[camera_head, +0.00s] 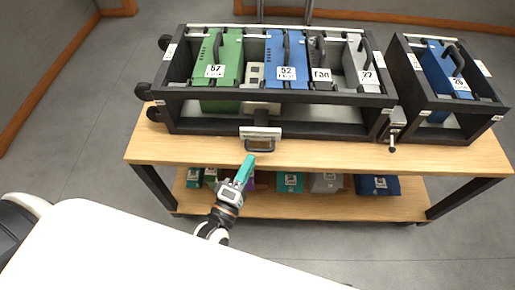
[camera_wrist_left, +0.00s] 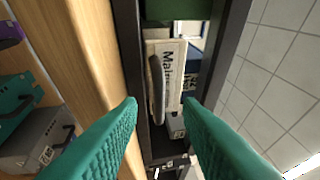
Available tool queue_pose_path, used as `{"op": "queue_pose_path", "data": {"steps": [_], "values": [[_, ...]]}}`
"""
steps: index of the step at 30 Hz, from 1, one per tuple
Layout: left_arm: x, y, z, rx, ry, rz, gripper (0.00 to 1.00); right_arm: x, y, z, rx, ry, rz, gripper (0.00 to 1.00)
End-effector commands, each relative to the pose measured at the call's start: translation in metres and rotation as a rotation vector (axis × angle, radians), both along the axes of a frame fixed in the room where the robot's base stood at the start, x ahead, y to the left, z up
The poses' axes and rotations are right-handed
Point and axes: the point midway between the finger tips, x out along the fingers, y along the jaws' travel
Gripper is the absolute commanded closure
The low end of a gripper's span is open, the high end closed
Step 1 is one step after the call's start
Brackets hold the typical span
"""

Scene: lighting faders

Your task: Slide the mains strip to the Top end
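The mains strip, a pale panel with a dark bar handle, sits at the front rail of the black rack (camera_head: 300,129) in the head view (camera_head: 260,133). In the left wrist view the strip (camera_wrist_left: 178,68) carries the printed word "Mains", and its handle (camera_wrist_left: 156,90) runs along one side. My left gripper (camera_head: 246,166) has teal fingers and is just in front of and below the strip in the head view. In the wrist view its fingers (camera_wrist_left: 160,112) are wide apart with nothing between them, pointing towards the strip without visible contact. My right gripper is not in view.
The rack stands on a wooden table (camera_head: 150,148) and holds a green module (camera_head: 232,55), a blue module (camera_head: 288,50) and others. A smaller rack (camera_head: 463,132) stands at right. Boxes fill the lower shelf (camera_head: 240,208). A metal latch (camera_head: 394,135) projects between the racks.

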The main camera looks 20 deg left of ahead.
Motion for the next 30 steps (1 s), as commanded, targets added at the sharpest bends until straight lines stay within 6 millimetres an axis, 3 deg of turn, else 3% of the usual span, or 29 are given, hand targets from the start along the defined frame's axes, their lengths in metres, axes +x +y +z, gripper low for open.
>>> {"op": "queue_pose_path", "data": {"steps": [3, 9, 21, 27, 30], "values": [[0.024, -0.002, 0.004, 0.0, -0.003, 0.001, 0.67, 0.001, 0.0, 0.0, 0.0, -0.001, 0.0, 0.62], [0.049, -0.006, 0.007, 0.003, 0.0, 0.0, 0.67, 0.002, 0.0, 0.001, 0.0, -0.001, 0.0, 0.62], [0.056, -0.007, 0.008, 0.003, 0.003, 0.0, 0.67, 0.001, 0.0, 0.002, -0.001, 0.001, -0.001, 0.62], [0.056, -0.007, 0.009, 0.003, 0.001, 0.0, 0.99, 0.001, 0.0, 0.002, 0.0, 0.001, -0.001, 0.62], [0.056, -0.007, 0.009, 0.003, -0.001, 0.0, 1.0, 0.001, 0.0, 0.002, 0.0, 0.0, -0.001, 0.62]]}}
